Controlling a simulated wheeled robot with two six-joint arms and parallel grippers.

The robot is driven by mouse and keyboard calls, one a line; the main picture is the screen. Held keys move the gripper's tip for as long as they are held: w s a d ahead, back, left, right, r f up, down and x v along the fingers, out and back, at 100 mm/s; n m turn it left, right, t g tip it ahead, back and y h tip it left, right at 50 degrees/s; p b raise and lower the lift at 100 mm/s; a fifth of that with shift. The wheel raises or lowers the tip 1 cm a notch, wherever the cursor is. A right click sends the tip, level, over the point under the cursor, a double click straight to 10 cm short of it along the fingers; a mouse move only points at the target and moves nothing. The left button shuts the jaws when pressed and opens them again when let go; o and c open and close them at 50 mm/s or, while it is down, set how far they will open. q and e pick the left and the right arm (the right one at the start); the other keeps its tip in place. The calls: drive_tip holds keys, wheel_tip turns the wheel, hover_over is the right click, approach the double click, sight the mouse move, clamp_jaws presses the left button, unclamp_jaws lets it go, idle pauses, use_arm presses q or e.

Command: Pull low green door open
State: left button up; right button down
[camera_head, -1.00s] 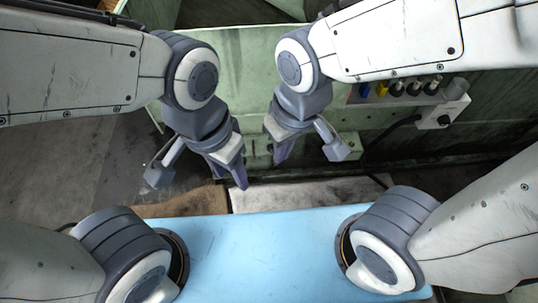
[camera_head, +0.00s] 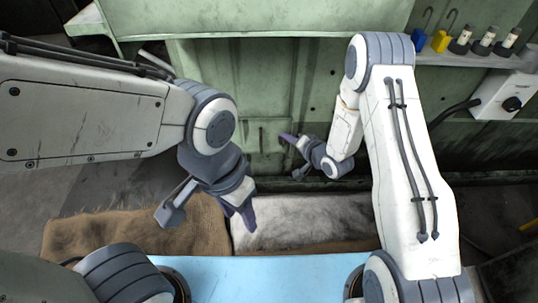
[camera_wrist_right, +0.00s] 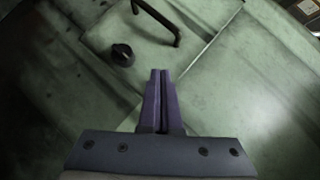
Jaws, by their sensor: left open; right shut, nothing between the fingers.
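The green door (camera_wrist_right: 95,38) shows in the right wrist view as a worn flat panel with a dark bar handle (camera_wrist_right: 165,24) and a round black knob (camera_wrist_right: 122,54). In the head view a small green panel (camera_head: 262,128) sits low on the machine front; its handle is not clear there. My right gripper (camera_head: 286,137) is shut and empty in front of this panel. In the right wrist view its purple fingers (camera_wrist_right: 160,72) point toward the panel, below the handle and knob, not around them. My left gripper (camera_head: 246,214) is open and empty, lower left, apart from the panel.
A shelf at the upper right holds a blue block (camera_head: 418,40), a yellow block (camera_head: 441,40) and several dark cylinders. A white switch box (camera_head: 505,96) with a cable is below. Brown matting (camera_head: 130,228) and pale matting (camera_head: 305,222) lie on the floor.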

drive_tip(key=s+f+m+t+y+b, duration=0.3)
drive_tip(key=s+f+m, duration=0.15)
drive_tip(key=f, duration=0.35)
drive_tip(key=b, duration=0.4)
approach(257, 136)
drive_tip(key=w+a, duration=0.2)
drive_tip(key=w, duration=0.2)
drive_tip(key=shift+w+d+f+m+y, duration=0.15)
drive_tip(key=shift+w+f+m+y, duration=0.05)
drive_tip(key=shift+f+m+y, duration=0.15)
